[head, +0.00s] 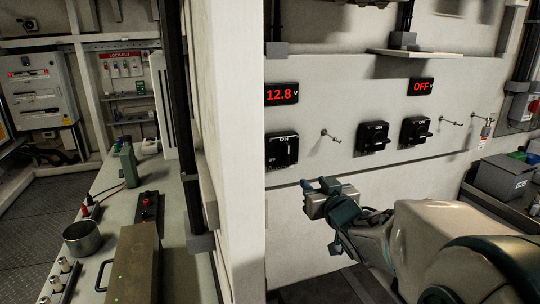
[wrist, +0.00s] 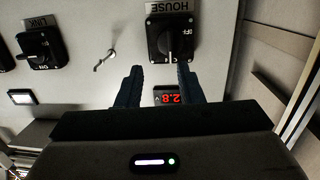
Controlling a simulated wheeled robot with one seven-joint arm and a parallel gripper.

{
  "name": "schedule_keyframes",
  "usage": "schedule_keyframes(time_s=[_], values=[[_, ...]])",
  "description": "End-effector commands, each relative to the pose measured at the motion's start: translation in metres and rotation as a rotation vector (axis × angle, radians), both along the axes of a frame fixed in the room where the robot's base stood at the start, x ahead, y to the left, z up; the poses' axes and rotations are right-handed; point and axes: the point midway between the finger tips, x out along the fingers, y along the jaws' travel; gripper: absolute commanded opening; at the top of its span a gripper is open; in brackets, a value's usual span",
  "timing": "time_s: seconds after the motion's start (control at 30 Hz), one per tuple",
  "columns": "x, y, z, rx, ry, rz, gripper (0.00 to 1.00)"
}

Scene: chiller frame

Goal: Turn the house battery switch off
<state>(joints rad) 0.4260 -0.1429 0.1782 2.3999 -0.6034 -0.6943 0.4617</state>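The house battery switch (head: 281,150) is a black rotary switch at the left of the panel, below a red 12.8 V display (head: 281,94). In the wrist view, which is upside down, the house switch (wrist: 171,38) sits beside its HOUSE label, with its handle upright and pointer line towards the display. My gripper (head: 319,185) is in front of the panel, below and right of the switch in the head view. In the wrist view its two fingers (wrist: 160,70) are apart and empty, with the switch beyond their tips. No contact shows.
The LINK switch (wrist: 38,43) is beside a metal toggle (wrist: 104,60). Another black switch (head: 415,131) sits below a display reading OFF (head: 421,87). A shelf (head: 420,52) juts out above. A wall edge (head: 238,150) stands left of the panel. A grey box (head: 503,176) is at right.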

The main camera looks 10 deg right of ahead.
Motion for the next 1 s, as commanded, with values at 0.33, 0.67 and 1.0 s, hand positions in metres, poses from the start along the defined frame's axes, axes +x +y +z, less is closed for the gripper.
schedule_keyframes(time_s=[0.33, 0.67, 1.0], values=[[0.011, 0.008, 0.014, 0.033, -0.087, 0.077, 0.34], [0.060, 0.018, 0.014, 0.035, -0.087, 0.077, 0.34], [0.114, 0.029, 0.014, 0.034, -0.085, 0.075, 0.34]])
